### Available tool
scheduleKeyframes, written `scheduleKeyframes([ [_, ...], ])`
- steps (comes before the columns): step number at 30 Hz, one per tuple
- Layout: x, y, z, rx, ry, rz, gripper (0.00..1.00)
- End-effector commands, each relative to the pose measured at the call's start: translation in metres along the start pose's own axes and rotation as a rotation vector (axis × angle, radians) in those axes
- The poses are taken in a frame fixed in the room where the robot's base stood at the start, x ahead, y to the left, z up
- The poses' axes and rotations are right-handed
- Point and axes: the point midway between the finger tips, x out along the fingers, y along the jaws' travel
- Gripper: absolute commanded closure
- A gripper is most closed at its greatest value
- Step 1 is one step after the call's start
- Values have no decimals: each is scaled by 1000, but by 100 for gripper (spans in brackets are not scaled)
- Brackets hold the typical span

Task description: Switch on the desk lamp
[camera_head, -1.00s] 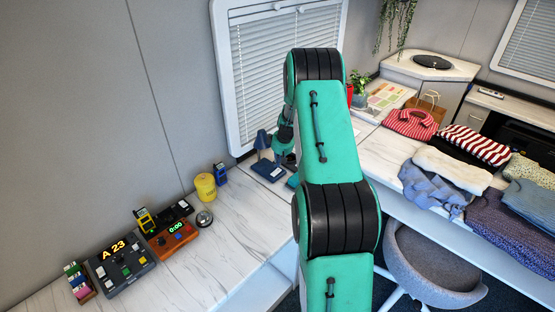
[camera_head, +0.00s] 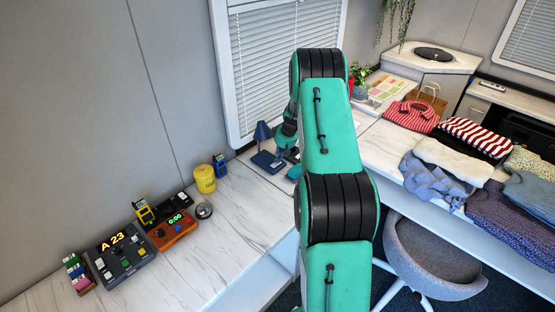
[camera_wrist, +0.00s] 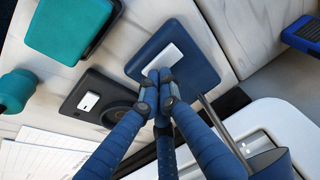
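The blue desk lamp (camera_head: 263,132) stands on the counter below the window. In the wrist view its flat blue base (camera_wrist: 195,55) carries a white rocker switch (camera_wrist: 165,62), and its thin metal stem (camera_wrist: 222,125) rises beside the fingers. My gripper (camera_wrist: 160,76) has its blue fingers drawn together and empty. The fingertips are over the edge of the lamp base, overlapping the lower end of the switch. I cannot tell whether they touch it. In the head view my arm hides most of the gripper. No light shows from the lamp.
A dark box with its own white switch (camera_wrist: 100,97) lies close beside the lamp base. A teal object (camera_wrist: 70,28) and papers (camera_wrist: 45,152) are near. The yellow canister (camera_head: 205,179) and blue device (camera_head: 220,166) stand left of the lamp. Folded clothes (camera_head: 445,160) cover the right-hand counter.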

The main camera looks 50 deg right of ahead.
Motion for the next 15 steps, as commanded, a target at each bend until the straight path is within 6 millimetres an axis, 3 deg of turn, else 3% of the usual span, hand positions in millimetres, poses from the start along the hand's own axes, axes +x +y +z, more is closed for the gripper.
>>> scheduleKeyframes([
  [15, 0, -5, 0, 3, -1, -14, 100],
])
